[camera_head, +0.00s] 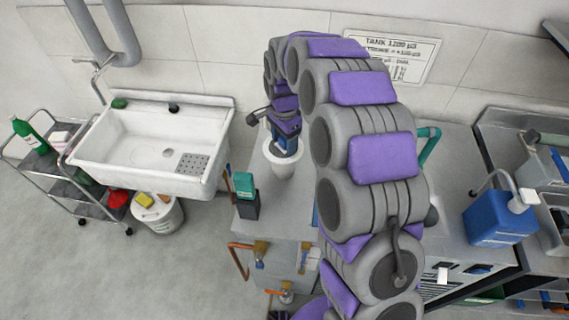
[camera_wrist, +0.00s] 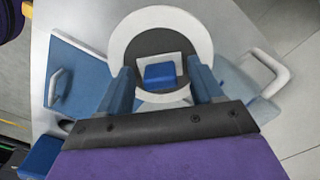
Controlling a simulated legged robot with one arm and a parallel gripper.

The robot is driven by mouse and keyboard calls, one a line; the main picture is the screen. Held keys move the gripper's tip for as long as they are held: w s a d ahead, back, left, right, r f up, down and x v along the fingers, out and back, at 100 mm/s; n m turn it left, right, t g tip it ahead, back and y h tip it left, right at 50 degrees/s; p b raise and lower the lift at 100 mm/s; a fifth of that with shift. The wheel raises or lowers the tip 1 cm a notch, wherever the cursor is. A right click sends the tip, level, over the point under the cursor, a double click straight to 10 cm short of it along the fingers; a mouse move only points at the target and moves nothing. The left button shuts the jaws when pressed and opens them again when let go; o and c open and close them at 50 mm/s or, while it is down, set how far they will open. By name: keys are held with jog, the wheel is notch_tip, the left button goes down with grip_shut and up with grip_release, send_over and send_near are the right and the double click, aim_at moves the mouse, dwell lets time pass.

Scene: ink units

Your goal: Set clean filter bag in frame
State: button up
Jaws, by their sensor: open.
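A white round, cup-like piece (camera_head: 284,164) stands on the grey unit top, below my gripper (camera_head: 286,146). In the wrist view it shows as a white ring (camera_wrist: 121,38) around a dark inside. A blue block with a pale, squarish surround (camera_wrist: 160,75) sits in the middle of that ring. My gripper (camera_wrist: 160,68) is open, its two blue fingers on either side of the blue block. I cannot tell whether they touch it. I cannot tell for sure which piece is the filter bag and which the frame. In the head view my gripper partly hides the cup's opening.
A teal-topped dark container (camera_head: 245,196) stands left of the cup. A blue canister (camera_head: 499,217) is at right, beyond my arm. A white sink (camera_head: 150,150) and a cart (camera_head: 62,165) are at left. In the wrist view, blue panels with handles (camera_wrist: 88,85) flank the ring.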

jog(key=shift+s+a, duration=0.1)
jog(key=shift+a, duration=0.3)
jog(key=shift+d, duration=0.4)
jog(key=c, duration=0.5)
jog(key=shift+a, duration=0.15)
grip_shut()
